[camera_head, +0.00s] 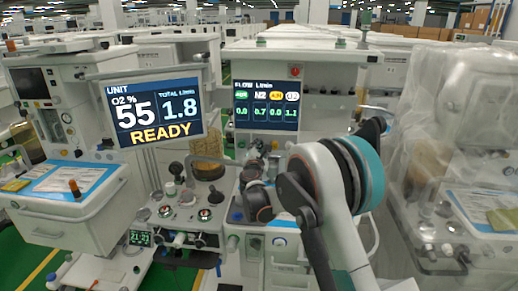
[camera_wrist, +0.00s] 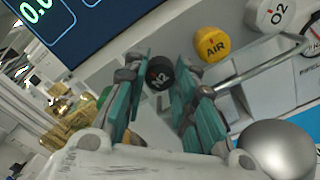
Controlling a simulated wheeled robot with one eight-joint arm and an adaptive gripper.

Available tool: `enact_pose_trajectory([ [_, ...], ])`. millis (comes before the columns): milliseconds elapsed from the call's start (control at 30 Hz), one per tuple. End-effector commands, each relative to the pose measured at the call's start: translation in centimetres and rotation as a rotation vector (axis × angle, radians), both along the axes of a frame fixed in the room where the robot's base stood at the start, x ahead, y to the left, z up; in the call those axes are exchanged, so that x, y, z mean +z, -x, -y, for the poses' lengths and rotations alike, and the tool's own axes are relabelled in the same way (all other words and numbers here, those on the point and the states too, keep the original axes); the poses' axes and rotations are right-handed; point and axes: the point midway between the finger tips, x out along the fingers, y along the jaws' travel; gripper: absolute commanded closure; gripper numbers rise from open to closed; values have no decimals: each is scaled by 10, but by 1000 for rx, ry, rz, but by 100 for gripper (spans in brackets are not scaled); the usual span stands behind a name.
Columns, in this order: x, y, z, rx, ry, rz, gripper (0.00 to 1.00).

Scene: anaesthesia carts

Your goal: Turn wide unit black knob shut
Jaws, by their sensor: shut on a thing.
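The black knob (camera_wrist: 159,74), marked N2, sits on the wide unit's flow panel, between my fingertips in the wrist view. My gripper (camera_wrist: 161,82) is shut on this knob, with one teal-padded finger on each side. A yellow AIR knob (camera_wrist: 212,44) and a white O2 knob (camera_wrist: 270,14) stand to its upper right, clear of the fingers. Part of a green knob (camera_wrist: 104,97) shows behind the left finger. In the head view the flow display (camera_head: 266,106) reads 0.7 under N2. My arm hides most of the knobs there.
A metal bar (camera_wrist: 265,65) runs close to the right finger, below the AIR knob. A grey ball (camera_wrist: 277,150) is at lower right. The large screen (camera_head: 155,107) shows 55, 1.8 and READY. A plastic-covered cart (camera_head: 460,150) stands at right.

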Motion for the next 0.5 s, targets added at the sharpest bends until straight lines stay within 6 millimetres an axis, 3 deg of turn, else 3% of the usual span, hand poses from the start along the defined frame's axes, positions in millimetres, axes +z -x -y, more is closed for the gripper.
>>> enact_pose_trajectory([
  [500,0,0,0,0,-278,9,99],
])
